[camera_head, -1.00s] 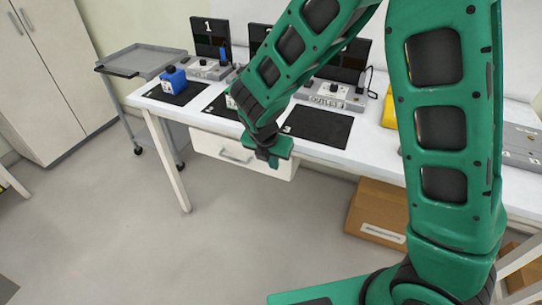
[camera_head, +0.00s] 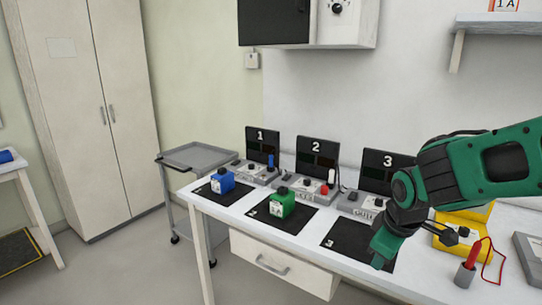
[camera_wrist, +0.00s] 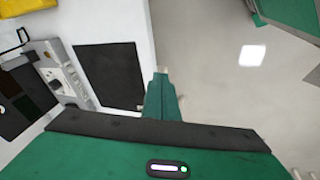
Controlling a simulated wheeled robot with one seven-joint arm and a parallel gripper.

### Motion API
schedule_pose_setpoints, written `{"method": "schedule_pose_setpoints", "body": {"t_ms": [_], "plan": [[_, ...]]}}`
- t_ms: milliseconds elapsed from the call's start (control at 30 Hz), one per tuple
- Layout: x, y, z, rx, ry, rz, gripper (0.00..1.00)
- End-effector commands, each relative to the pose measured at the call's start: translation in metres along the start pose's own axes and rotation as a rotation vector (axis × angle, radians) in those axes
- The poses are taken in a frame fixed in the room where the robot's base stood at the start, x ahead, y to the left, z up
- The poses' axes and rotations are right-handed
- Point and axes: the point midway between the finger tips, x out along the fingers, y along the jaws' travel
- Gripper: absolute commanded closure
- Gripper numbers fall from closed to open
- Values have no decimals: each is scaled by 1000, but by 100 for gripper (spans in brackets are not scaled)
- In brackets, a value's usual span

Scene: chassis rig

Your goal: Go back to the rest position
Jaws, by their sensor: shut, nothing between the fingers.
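My gripper (camera_head: 381,256) is at the end of my green arm, at the right of the head view, in front of outlet 3's black mat. Its fingers point down and look shut and empty. In the wrist view my gripper (camera_wrist: 161,78) reaches past the table edge, beside the black mat (camera_wrist: 110,75), over the floor. Nothing is held. The blue block-like device (camera_head: 222,181) sits on mat 1 and the green one (camera_head: 282,203) on mat 2. Mat 3 (camera_head: 345,243) is partly hidden by my gripper; its visible part is bare.
The white table (camera_head: 215,206) carries three numbered stations with dark screens. A grey cart (camera_head: 200,155) stands left of the table. A wall cabinet (camera_head: 345,25) hangs above.

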Motion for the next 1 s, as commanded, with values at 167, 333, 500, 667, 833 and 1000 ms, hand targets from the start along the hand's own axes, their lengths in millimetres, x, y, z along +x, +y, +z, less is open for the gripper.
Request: {"method": "schedule_pose_setpoints", "body": {"t_ms": [167, 333, 500, 667, 833, 1000], "plan": [[-27, 5, 27, 362, 35, -1, 100], [-43, 5, 46, 624, 59, -7, 100], [-53, 9, 81, 831, 22, -7, 100], [-59, 10, 145, 982, -108, -10, 100], [-71, -5, 209, 1159, -247, -41, 100], [-82, -23, 247, 1280, -340, -79, 100]]}}
